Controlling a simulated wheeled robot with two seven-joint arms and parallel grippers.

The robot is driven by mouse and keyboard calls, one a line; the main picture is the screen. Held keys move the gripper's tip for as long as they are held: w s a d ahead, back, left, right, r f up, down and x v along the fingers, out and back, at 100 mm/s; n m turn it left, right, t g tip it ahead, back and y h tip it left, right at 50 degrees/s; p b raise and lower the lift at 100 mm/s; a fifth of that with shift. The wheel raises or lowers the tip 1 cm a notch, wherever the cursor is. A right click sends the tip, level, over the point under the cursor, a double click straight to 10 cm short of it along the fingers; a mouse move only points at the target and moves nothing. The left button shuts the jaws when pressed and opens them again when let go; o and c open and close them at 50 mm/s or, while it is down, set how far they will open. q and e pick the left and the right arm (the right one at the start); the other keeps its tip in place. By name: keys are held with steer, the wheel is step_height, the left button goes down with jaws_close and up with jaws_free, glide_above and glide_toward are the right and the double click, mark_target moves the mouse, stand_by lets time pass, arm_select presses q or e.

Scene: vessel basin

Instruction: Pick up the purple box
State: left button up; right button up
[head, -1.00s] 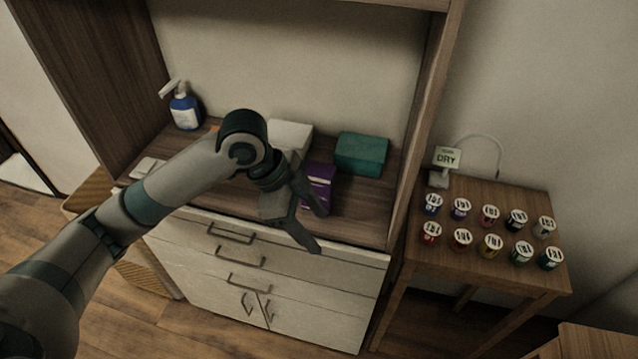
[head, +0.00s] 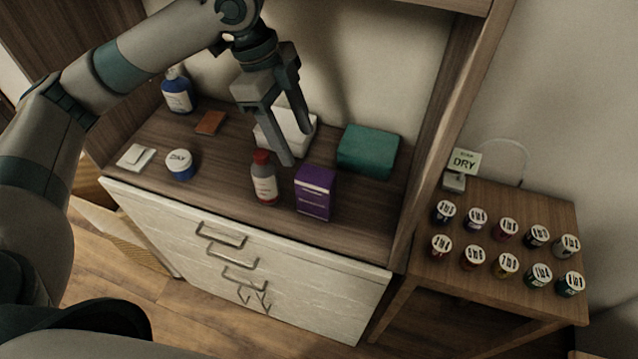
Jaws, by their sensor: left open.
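The purple box (head: 315,193) stands upright near the front edge of the wooden cabinet top, right of a bottle with a red cap (head: 263,178). My left gripper (head: 297,148) is open and empty. It points down above the cabinet top, up and to the left of the purple box in the picture, and appears apart from it. Its fingers cover part of a white box (head: 302,133) behind. My right gripper does not show.
A teal box (head: 368,152) stands behind and right of the purple box. A round white-lidded jar (head: 180,164), white pad (head: 136,158), brown block (head: 210,122) and blue pump bottle (head: 177,92) are at left. A side table (head: 488,286) holds several small jars.

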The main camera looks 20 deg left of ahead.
mark_target(310, 174)
arm_select(q)
steer(key=p+x, duration=0.3)
steer(key=x, duration=0.8)
steer(key=shift+s+p, duration=0.1)
steer(key=shift+p, duration=0.2)
steer(key=shift+d+f, duration=0.2)
steer(key=shift+f, duration=0.45)
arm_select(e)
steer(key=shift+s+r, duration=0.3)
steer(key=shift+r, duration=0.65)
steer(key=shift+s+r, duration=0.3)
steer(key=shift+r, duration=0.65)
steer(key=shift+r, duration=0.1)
arm_select(q)
steer(key=shift+d+f+p, duration=0.3)
steer(key=shift+f+p, duration=0.25)
steer(key=shift+p, duration=0.2)
steer(key=p+x, duration=0.1)
steer(key=x, duration=0.2)
steer(key=shift+p, duration=0.3)
steer(key=shift+d+f, duration=0.1)
steer(key=shift+f, duration=0.35)
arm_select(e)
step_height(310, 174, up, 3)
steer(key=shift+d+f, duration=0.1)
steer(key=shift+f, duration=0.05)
